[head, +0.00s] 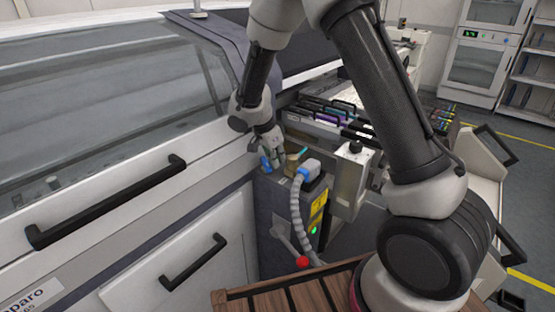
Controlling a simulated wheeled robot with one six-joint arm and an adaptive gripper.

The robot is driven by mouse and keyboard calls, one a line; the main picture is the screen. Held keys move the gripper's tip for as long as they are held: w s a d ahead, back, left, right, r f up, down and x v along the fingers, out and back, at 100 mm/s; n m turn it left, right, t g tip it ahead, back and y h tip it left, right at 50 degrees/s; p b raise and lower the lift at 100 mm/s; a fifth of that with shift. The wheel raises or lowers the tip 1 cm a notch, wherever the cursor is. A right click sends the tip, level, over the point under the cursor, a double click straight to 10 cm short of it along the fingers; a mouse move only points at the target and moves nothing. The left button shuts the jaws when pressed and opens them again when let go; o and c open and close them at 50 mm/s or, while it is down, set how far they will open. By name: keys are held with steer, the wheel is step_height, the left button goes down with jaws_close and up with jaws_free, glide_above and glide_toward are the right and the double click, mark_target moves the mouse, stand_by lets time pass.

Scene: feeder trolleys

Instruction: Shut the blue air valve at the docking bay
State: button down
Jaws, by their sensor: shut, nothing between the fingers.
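The docking bay's dark grey post (272,203) stands at the middle of the head view, against the white machine. A small blue piece (265,163), which looks like the air valve's handle, shows at the top left of the post. My gripper (279,164) is shut and empty, pointing down at the top of the post, right beside the blue piece. I cannot tell whether they touch. My fingers partly cover the valve, so its body and exact angle are hidden.
A grey ribbed hose (297,214) with a blue-collared plug (308,170) rises beside the post. A lever with a red knob (302,262) sticks out in front. A feeder trolley (345,165) stands behind to the right. A slatted wooden surface (295,295) lies at the bottom.

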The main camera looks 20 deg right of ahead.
steer(key=v, duration=1.2)
steer(key=shift+s, duration=0.1)
